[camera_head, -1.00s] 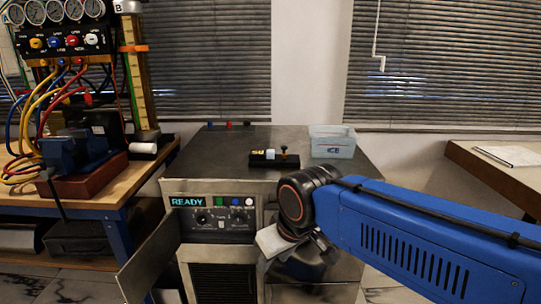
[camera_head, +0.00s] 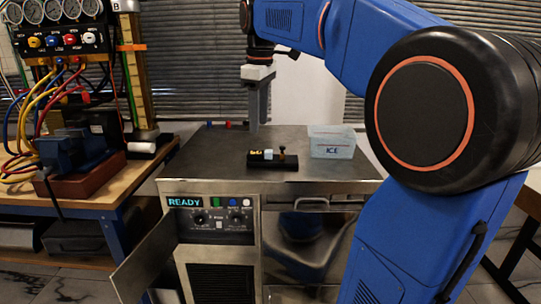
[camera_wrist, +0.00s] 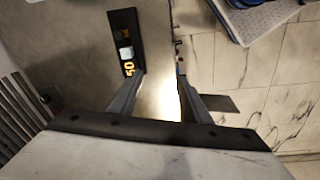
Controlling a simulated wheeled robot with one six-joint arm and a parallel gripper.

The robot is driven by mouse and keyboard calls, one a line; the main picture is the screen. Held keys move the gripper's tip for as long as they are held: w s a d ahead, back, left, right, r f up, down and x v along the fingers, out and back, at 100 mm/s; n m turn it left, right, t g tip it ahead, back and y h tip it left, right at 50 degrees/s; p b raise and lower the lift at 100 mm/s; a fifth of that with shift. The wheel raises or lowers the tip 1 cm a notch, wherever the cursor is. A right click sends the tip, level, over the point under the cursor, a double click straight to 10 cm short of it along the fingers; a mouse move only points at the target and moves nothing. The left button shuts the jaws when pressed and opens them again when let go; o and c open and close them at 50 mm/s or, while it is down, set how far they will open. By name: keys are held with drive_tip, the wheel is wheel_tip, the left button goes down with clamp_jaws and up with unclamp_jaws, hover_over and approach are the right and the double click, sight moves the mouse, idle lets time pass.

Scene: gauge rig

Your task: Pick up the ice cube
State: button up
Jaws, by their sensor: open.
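A small pale blue-white cube, which looks like the ice cube (camera_head: 269,154), sits on a black block (camera_head: 288,162) on the grey metal cabinet top. It also shows in the wrist view (camera_wrist: 126,53), near yellow "50" marks on the block. My gripper (camera_head: 254,127) is open and empty, pointing down over the back part of the cabinet top, behind and a little left of the cube. In the wrist view my gripper's fingers (camera_wrist: 162,78) are spread, with the block beyond the left finger. Nothing is between them.
A translucent bin marked ICE (camera_head: 332,148) stands right of the block. A gauge panel with hoses (camera_head: 68,42) stands on a wooden bench at left. A cabinet door hangs open.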

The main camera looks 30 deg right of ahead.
drive_tip(key=w+d+r+n+g, duration=0.1)
drive_tip(key=w+d+r+n, duration=0.2)
drive_tip(key=w+d+r, duration=0.4)
hover_over(269, 151)
drive_tip(key=w, duration=0.2)
drive_tip(key=f, duration=1.4)
drive_tip(key=shift+s+a, duration=0.15)
drive_tip(key=shift+s, duration=0.1)
drive_tip(key=f, duration=0.2)
drive_tip(key=s+f, duration=0.1)
drive_tip(key=f, duration=0.1)
drive_tip(key=shift+s+d+f, duration=0.1)
drive_tip(key=shift+s+d, duration=0.05)
drive_tip(key=shift+d, duration=0.05)
drive_tip(key=shift+f, duration=0.55)
clamp_jaws()
